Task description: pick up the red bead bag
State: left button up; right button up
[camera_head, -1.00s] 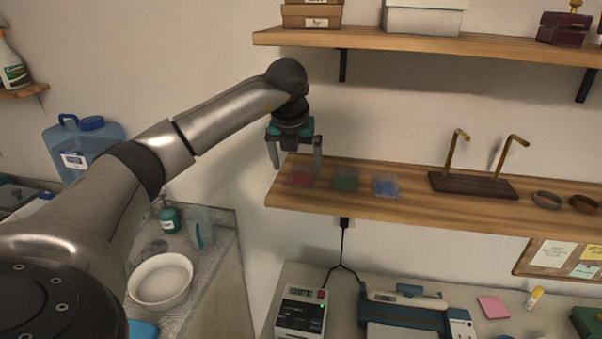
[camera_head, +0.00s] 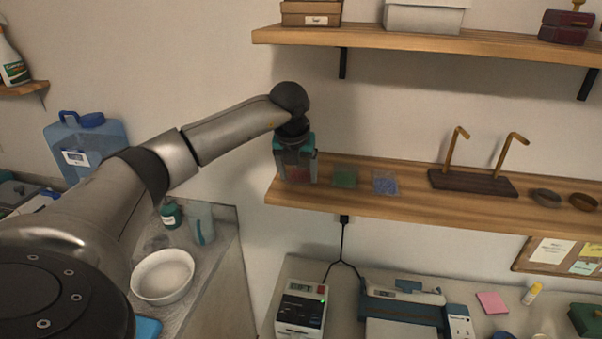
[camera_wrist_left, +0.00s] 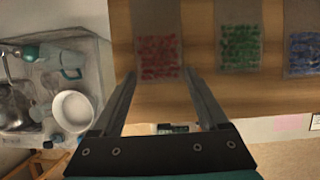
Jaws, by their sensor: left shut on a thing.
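The red bead bag (camera_wrist_left: 158,58) is a clear flat bag of red beads. It lies between the two fingers of my left gripper (camera_wrist_left: 160,76) in the left wrist view. My left gripper (camera_head: 298,178) is shut on it at the left end of the lower wooden shelf (camera_head: 420,208). In the head view the bag (camera_head: 298,173) is mostly hidden behind the fingers. I cannot tell whether it touches the shelf. My right gripper is not in view.
A green bead bag (camera_head: 344,178) and a blue bead bag (camera_head: 385,183) lie just right of the gripper. A dark stand with two brass hooks (camera_head: 472,182) stands farther right. The upper shelf (camera_head: 420,41) is above. A counter with a white bowl (camera_head: 162,276) is lower left.

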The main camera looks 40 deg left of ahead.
pick_arm(q)
jog(key=c, duration=0.4)
jog(key=shift+c, duration=0.2)
jog(key=shift+r, duration=0.15)
